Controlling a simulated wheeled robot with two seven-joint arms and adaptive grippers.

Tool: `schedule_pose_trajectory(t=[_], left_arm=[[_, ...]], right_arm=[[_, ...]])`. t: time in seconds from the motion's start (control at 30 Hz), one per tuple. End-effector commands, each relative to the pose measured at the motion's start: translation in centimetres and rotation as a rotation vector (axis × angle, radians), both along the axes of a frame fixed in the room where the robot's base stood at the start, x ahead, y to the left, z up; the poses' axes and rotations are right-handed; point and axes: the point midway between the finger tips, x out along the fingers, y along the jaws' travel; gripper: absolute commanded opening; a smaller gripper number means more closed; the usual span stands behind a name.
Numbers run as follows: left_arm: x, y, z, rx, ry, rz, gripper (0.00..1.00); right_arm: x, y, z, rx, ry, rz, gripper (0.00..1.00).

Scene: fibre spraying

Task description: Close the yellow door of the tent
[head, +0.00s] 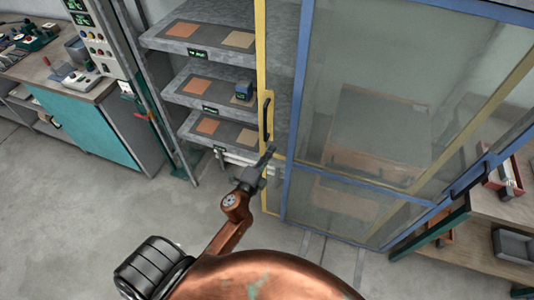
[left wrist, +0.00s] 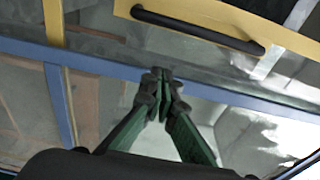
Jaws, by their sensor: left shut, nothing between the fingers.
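The yellow door (head: 262,60) of the tent shows as an upright yellow bar with a yellow plate and a black handle (head: 266,118). Most of its panel lies behind a blue-framed panel (head: 288,190). The space left of the yellow bar is open, with shelves in plain view. My left gripper (head: 269,152) is shut and empty, with its tips close to the yellow bar just below the handle in the head view. In the left wrist view, the closed fingertips (left wrist: 163,78) are below the black handle (left wrist: 195,28), apart from it. My right gripper is out of view.
Grey shelves (head: 215,90) with orange and tan squares and a small blue box (head: 243,91) stand at the left of the tent. A workbench (head: 85,120) is at far left. Another bench (head: 510,206) with trays is at right. Bare floor (head: 90,215) lies at left.

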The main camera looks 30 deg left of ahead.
Motion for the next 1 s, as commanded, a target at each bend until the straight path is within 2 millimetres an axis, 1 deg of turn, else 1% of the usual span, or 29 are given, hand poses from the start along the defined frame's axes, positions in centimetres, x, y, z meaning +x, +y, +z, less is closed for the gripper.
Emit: schedule_pose_trajectory(t=[0.03, 0.1, 0.3, 0.33, 0.4, 0.6, 0.73, 1.0], left_arm=[[1.2, 0.1, 0.2, 0.001, -0.002, -0.002, 0.0], [2.7, 0.2, 0.2, 0.002, -0.002, -0.001, 0.0], [6.7, 0.7, 0.1, -0.001, 0.0, 0.001, 0.0], [6.9, 0.9, 0.0, 0.0, 0.001, 0.002, 0.0], [6.0, 2.2, -0.1, 0.001, 0.004, 0.003, 0.0], [5.1, 3.9, -0.1, -0.001, 0.002, 0.001, 0.0], [4.9, 4.3, -0.1, -0.002, 0.002, 0.0, 0.0], [4.9, 4.3, -0.1, -0.002, 0.002, 0.001, 0.0]], right_arm=[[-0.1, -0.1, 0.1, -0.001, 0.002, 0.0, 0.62], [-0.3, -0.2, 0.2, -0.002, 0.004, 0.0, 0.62], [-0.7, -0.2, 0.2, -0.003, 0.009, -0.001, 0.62], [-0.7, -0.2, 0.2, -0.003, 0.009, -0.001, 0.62], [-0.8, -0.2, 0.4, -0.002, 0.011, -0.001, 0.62], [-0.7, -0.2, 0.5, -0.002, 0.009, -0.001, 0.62], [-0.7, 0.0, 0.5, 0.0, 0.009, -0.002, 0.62], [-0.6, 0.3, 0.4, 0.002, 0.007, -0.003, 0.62]])
